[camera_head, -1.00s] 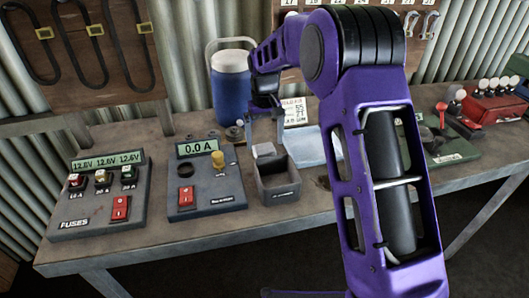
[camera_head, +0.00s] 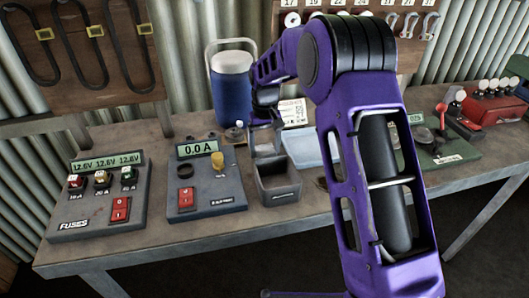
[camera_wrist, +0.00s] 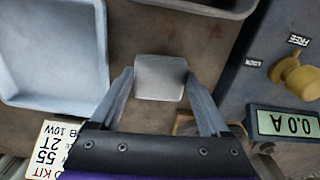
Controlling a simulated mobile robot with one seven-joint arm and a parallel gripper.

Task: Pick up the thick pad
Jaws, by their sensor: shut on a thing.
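The thick pad (camera_wrist: 159,77) is a small pale grey block with rounded edges. In the wrist view it sits between the two fingertips of my gripper (camera_wrist: 158,82), which is shut on it. In the head view my gripper (camera_head: 265,146) is at the table just behind the small dark bin (camera_head: 279,192). There the pad is mostly hidden by the fingers. I cannot tell whether the pad still touches the table.
A pale blue tray (camera_wrist: 52,98) lies beside the pad; the ammeter box (camera_wrist: 279,122) is on the other side. The dark bin's rim (camera_wrist: 205,8) is close by. A blue jug (camera_head: 231,95) and a fuse box (camera_head: 102,205) stand on the table (camera_head: 185,248).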

